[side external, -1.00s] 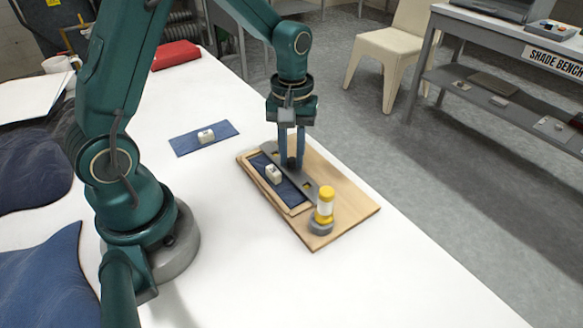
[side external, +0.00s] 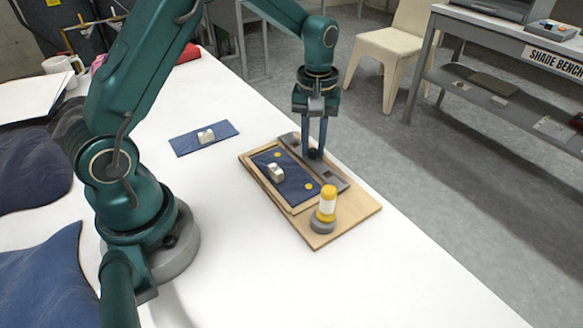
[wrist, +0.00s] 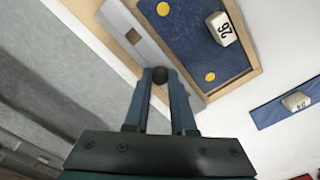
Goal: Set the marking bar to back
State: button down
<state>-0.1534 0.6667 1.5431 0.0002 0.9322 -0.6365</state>
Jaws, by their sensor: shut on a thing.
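The marking bar is a flat grey strip (side external: 341,184) with cut-out windows and a dark knob. It lies on the wooden board (side external: 350,208), along the right side of the framed blue denim panel (side external: 292,186). My gripper (side external: 314,152) points down and is shut on the bar's knob. The wrist view shows the dark knob (wrist: 160,75) between the fingertips and the bar (wrist: 118,17) beside the panel. Two yellow dots (side external: 308,186) show uncovered on the panel. A white block (side external: 276,172) sits on it, and its number reads 26 in the wrist view (wrist: 223,29).
A second blue panel (side external: 190,146) with a white block lies to the left. The white table in front is clear. The table's right edge runs close beside the board.

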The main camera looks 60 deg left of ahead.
aim_at(315, 149)
jog(key=shift+w, duration=0.2)
jog(key=c, duration=0.7)
grip_release()
jog(key=shift+c, duration=0.2)
jog(key=shift+r, duration=2.6)
